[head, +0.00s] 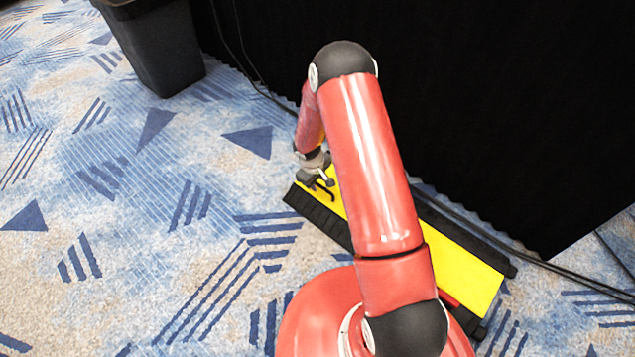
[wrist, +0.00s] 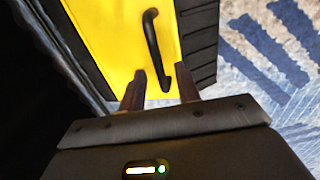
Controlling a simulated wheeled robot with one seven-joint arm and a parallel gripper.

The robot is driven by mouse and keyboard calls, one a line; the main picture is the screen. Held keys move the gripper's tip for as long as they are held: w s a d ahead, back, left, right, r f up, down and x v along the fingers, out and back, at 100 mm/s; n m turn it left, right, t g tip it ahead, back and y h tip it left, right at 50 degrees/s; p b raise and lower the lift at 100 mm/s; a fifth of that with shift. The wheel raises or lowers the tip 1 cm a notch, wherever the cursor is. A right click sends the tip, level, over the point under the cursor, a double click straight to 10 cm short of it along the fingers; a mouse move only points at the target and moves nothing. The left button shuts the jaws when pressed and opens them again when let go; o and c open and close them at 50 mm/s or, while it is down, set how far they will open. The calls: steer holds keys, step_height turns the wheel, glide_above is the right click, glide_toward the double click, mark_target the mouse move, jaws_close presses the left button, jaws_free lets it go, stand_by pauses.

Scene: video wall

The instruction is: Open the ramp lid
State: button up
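The cable ramp (head: 318,214) lies on the carpet with black ribbed sides and a flat yellow lid (head: 462,268), which looks closed. A black bar handle (wrist: 151,35) is on the lid at its far left end. My gripper (head: 325,181) is low over that end, and my arm hides the middle of the ramp. In the wrist view, the two fingers of my gripper (wrist: 162,74) are apart, with the near end of the handle between them. Neither finger clearly presses on it.
A black curtain-like wall (head: 480,90) stands close behind the ramp. Black cables (head: 560,268) run along the floor beside it. A dark bin (head: 160,50) stands at the upper left. The patterned carpet (head: 130,230) in front and to the left is clear.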

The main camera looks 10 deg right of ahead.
steer(key=shift+f, duration=0.25)
steer(key=shift+c, duration=0.2)
jaws_close()
